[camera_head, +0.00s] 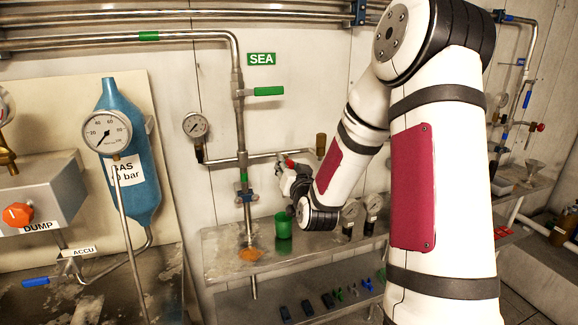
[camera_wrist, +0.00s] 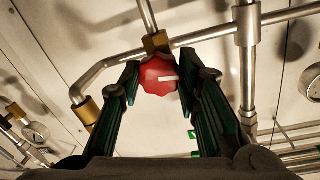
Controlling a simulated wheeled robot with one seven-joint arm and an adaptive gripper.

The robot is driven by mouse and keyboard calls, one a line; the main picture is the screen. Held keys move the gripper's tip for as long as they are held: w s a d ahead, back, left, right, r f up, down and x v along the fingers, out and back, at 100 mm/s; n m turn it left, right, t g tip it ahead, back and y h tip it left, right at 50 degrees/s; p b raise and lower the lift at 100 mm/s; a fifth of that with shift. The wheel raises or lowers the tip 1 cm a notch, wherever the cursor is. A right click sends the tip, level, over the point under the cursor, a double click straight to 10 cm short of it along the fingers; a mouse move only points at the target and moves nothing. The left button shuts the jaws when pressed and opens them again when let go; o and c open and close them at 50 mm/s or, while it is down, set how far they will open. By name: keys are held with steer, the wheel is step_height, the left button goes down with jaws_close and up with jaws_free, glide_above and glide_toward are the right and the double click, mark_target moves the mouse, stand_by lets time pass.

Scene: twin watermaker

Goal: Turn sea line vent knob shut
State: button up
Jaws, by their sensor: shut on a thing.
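The sea line vent knob (camera_wrist: 159,76) is red and lobed with a white mark on its face. In the wrist view it sits between the two dark green fingers of my gripper (camera_wrist: 160,85), which are shut on it. A brass fitting (camera_wrist: 156,43) joins the knob to the steel pipe behind. In the head view my gripper (camera_head: 289,167) is at the side pipe, right of the SEA line (camera_head: 240,130); only a little red of the knob shows there. The white mark lies roughly level in the wrist view.
A green cup (camera_head: 283,226) stands on the steel shelf (camera_head: 222,236) below my gripper. A pressure gauge (camera_head: 195,125) is left of the SEA line, and a green-handled valve (camera_head: 268,91) is above. Two gauges lie on the shelf near my wrist. Small parts lie on the lower shelf.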

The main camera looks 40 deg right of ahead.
steer(key=m+p, duration=0.1)
steer(key=m, duration=0.3)
steer(key=shift+s+d+r+y+p, duration=0.1)
steer(key=shift+y+p, duration=0.2)
steer(key=shift+p, duration=0.05)
steer(key=m+p, duration=0.2)
steer(key=m, duration=0.1)
steer(key=shift+m, duration=0.4)
steer(key=m+y+p, duration=0.1)
steer(key=m+p, duration=0.2)
steer(key=m, duration=0.1)
steer(key=shift+s+d+m, duration=0.1)
steer(key=shift+m, duration=0.3)
steer(key=shift+f+m+p, duration=0.2)
steer(key=shift+m+p, duration=0.8)
steer(key=shift+m, duration=0.1)
steer(key=o, duration=1.1)
steer(key=shift+o, duration=0.2)
